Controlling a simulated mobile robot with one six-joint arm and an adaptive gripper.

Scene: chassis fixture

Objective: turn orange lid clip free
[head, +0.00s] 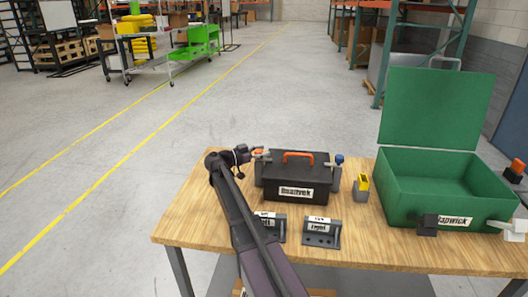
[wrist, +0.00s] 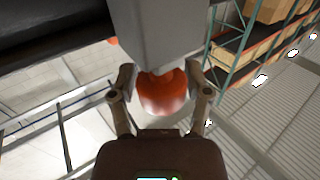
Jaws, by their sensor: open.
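A black case (head: 295,178) with an orange handle (head: 298,156) stands shut on the wooden table. A small orange clip (head: 258,151) sits on a grey part at its left end, and a blue-capped clip (head: 339,160) is at its right end. My gripper (head: 246,156) is at the left end, close to the orange clip. In the wrist view, the rounded orange clip end (wrist: 164,92) lies between the open fingers of my gripper (wrist: 163,92), below a grey block (wrist: 155,35). I cannot tell whether a finger touches it.
An open green case (head: 440,180) stands at the right of the table. A yellow-topped grey block (head: 361,187) stands between the cases. Two labelled grey holders, left (head: 270,228) and right (head: 321,233), stand in front of the black case. The table's front right is mostly clear.

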